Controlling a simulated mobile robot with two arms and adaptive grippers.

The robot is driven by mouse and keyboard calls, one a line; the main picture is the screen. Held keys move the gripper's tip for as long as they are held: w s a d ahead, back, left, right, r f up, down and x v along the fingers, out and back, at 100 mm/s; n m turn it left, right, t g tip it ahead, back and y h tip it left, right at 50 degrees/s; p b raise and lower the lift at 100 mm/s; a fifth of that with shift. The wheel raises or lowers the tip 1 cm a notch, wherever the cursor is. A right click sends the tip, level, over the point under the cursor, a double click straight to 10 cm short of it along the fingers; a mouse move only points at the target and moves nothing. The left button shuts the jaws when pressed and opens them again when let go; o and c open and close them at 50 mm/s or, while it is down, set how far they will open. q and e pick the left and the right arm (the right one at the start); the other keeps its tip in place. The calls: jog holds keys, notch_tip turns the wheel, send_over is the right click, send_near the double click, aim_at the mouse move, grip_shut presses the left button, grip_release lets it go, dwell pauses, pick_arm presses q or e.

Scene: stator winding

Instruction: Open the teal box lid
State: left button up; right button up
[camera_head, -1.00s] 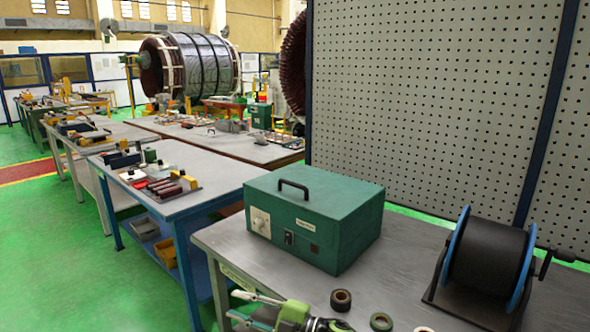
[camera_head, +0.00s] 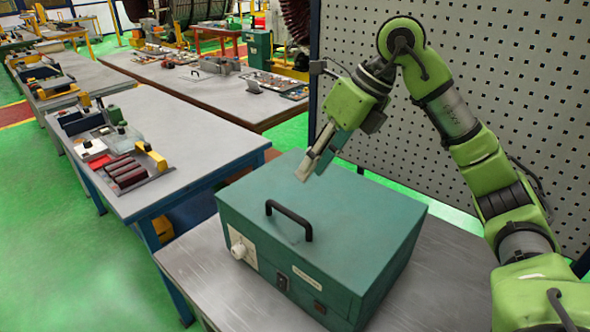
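The teal box (camera_head: 325,237) sits on the grey metal bench in the middle of the head view. Its lid is shut, with a black handle (camera_head: 290,219) on top. The front face has a latch (camera_head: 283,281), a pale plate with a round knob and a small label. My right gripper (camera_head: 312,171) hangs above the back part of the lid, apart from it and behind the handle. Its fingers point down and to the left; their gap cannot be made out from this angle. My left gripper is out of view.
The grey bench top (camera_head: 215,265) is bare to the left of the box. A perforated panel (camera_head: 480,90) stands behind my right arm. A second table (camera_head: 200,135) with red parts and small tools stands to the left.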

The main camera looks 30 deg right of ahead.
jog(key=p, duration=0.3)
send_near(288, 210)
jog(key=shift+h, duration=0.3)
jog(key=x, duration=0.6)
jog(key=shift+w+a+f, duration=0.1)
jog(key=shift+a+f, duration=0.15)
jog(key=shift+a, duration=0.15)
jog(key=shift+w+a+f, duration=0.1)
jog(key=shift+f, duration=0.45)
jog(key=shift+w+f, duration=0.1)
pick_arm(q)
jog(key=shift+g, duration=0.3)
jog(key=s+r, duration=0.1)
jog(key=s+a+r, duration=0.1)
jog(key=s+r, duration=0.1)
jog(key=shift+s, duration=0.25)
pick_arm(e)
grip_shut()
